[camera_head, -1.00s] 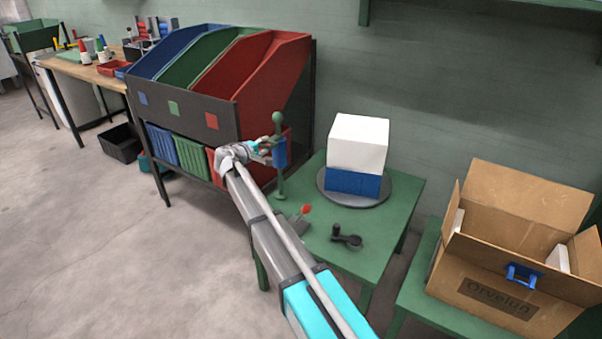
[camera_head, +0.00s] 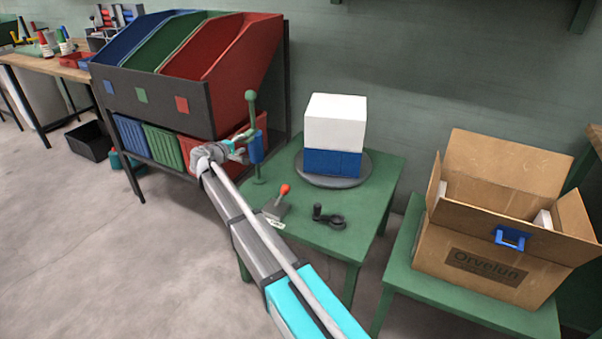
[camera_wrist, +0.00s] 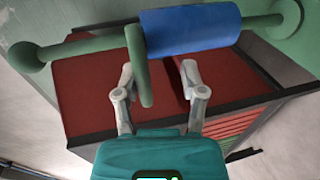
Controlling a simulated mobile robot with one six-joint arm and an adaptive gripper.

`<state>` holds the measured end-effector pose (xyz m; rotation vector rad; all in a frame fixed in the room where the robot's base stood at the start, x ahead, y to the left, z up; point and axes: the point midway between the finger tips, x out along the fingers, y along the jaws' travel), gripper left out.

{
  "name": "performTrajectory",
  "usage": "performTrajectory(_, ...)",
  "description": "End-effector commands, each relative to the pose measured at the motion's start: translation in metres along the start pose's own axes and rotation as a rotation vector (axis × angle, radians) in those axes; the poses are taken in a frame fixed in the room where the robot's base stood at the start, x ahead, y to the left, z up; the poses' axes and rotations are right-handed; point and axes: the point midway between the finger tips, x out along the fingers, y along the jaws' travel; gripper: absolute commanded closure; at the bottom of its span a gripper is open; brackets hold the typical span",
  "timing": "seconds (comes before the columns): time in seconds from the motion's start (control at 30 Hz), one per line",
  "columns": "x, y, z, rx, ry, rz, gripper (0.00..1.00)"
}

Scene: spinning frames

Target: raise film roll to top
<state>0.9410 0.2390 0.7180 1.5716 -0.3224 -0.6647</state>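The blue film roll (camera_head: 257,149) sits on the upright green post (camera_head: 251,105) at the left edge of the green table, below the post's rounded top. In the wrist view the post runs across the top, with the blue roll (camera_wrist: 192,28) on it. A green bar (camera_wrist: 139,66) sticks out beside the roll toward my gripper. My gripper (camera_wrist: 158,72) is open. Its two grey fingers are apart, with the bar between them in the picture, nearer the left finger. I cannot tell whether they touch it. In the head view my gripper (camera_head: 240,153) is just left of the roll.
A red-knobbed lever (camera_head: 280,202) and a black crank (camera_head: 328,217) lie on the green table (camera_head: 300,238). A white-and-blue block (camera_head: 335,135) stands on a round grey turntable (camera_head: 308,179). Coloured bins (camera_head: 195,75) stand behind my gripper. An open cardboard box (camera_head: 485,278) is at right.

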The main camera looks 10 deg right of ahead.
Motion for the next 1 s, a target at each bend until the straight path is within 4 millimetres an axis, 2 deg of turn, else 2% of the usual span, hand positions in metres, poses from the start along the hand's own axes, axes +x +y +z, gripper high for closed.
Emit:
performTrajectory(0.03,0.002,-0.009,0.0,0.001,0.0,-0.001,0.49)
performTrajectory(0.63,0.012,-0.053,0.0,0.0,0.0,-0.001,0.49)
performTrajectory(1.0,-0.039,-0.047,0.0,0.0,0.002,0.0,0.49)
